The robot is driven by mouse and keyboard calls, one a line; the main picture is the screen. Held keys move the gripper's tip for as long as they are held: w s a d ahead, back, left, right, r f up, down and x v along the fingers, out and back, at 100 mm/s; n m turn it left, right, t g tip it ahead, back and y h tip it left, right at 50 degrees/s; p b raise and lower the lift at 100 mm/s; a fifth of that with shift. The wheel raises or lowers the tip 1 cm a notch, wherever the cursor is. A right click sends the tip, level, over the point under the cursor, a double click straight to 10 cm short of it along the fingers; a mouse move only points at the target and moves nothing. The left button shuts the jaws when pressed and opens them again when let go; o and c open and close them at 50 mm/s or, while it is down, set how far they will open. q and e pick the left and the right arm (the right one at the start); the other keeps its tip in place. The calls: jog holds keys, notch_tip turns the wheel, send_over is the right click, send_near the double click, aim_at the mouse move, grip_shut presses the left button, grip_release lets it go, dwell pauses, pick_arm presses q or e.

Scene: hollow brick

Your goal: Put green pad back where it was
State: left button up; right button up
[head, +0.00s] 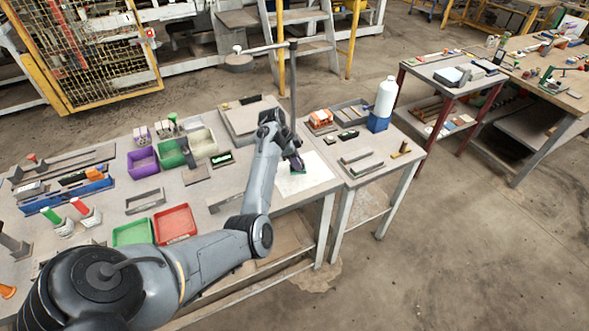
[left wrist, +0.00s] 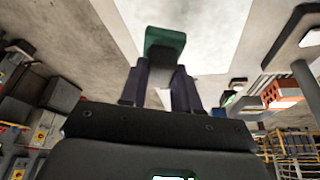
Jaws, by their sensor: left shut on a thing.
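The green pad (left wrist: 165,42) is between the fingertips of my left gripper (left wrist: 163,72) in the left wrist view. My left gripper is shut on the pad. In the head view the left gripper (head: 296,163) reaches down over a white sheet (head: 313,168) on the workbench, with a small part of the green pad (head: 300,173) showing at its tips. I cannot tell whether the pad touches the sheet. My right gripper is not in view.
Purple (head: 143,161), green and pale bins stand left of the arm. A red tray (head: 175,224) and a green tray (head: 133,232) lie nearer. A lamp pole (head: 293,85) rises behind the gripper.

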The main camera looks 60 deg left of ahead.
pick_arm(q)
jog(key=shift+s+a+f, duration=0.1)
jog(key=shift+a+f, duration=0.15)
jog(key=shift+a, duration=0.1)
jog(key=shift+f, duration=2)
jog(key=o, duration=1)
jog(key=shift+f, duration=0.15)
